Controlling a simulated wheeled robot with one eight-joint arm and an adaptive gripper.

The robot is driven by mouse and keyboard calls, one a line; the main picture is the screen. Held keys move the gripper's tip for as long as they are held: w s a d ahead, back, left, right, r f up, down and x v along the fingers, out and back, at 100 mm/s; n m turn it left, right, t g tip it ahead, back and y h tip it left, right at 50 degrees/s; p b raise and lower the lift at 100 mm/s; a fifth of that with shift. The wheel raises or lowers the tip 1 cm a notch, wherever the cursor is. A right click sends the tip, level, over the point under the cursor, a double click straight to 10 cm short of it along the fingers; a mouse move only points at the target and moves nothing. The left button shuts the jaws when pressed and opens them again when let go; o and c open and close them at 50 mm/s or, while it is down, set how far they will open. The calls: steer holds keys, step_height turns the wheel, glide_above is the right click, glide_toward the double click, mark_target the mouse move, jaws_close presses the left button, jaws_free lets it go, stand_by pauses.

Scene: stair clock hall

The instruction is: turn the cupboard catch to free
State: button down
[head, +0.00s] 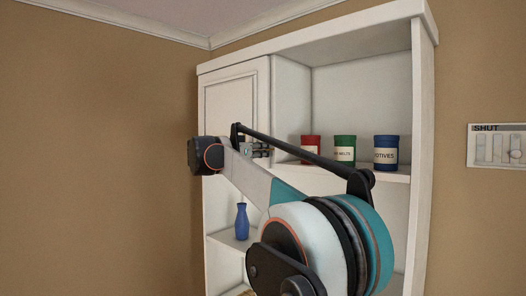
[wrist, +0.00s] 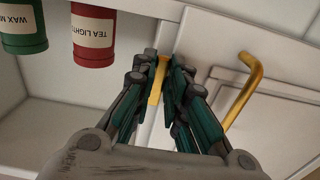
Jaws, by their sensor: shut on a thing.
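My gripper (wrist: 159,68) is shut on a yellow, bar-shaped catch (wrist: 156,86) at the edge of the white cupboard door (wrist: 262,115). The fingers cover the catch's sides, and I cannot tell how far it is turned. In the head view my arm hides the catch and most of the gripper; only part of the gripper (head: 258,150) shows in front of the door (head: 229,104). The door looks closed at the upper left of the white cabinet (head: 432,90).
A bent yellow handle (wrist: 241,92) stands out from the door beside my fingers. Red (head: 311,147), green (head: 345,150) and blue (head: 386,152) tins stand on the open shelf, right of the door. A blue vase (head: 242,222) stands below. A panel marked SHUT (head: 497,146) hangs at right.

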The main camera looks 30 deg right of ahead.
steer(key=c, duration=1.6)
jaws_free()
steer(key=v, duration=1.2)
steer(key=s+f+n+y+b, duration=0.25)
steer(key=s+f+b, duration=0.35)
steer(key=f, duration=0.6)
steer(key=s+f+n+y+b, duration=0.25)
steer(key=s+f+b, duration=0.4)
steer(key=f, duration=0.65)
steer(key=s+f+n+y+b, duration=0.25)
steer(key=s+f+b, duration=0.4)
steer(key=f, duration=0.55)
steer(key=s+a+f+n+y+b, duration=0.2)
steer(key=s+f+b, duration=0.4)
steer(key=f, duration=0.8)
steer(key=s+a+f+n+y+b, duration=0.2)
steer(key=s+a+f+y+b, duration=0.2)
steer(key=f, duration=1.1)
steer(key=s+a+f+n+t+y+b, duration=0.1)
steer(key=s+a+f+b, duration=0.4)
steer(key=s+f+b, duration=0.5)
step_height(320, 180, down, 5)
steer(key=shift+s+a+f+n+y, duration=0.1)
steer(key=shift+s+a+n+y, duration=0.2)
steer(key=shift+n+y, duration=0.75)
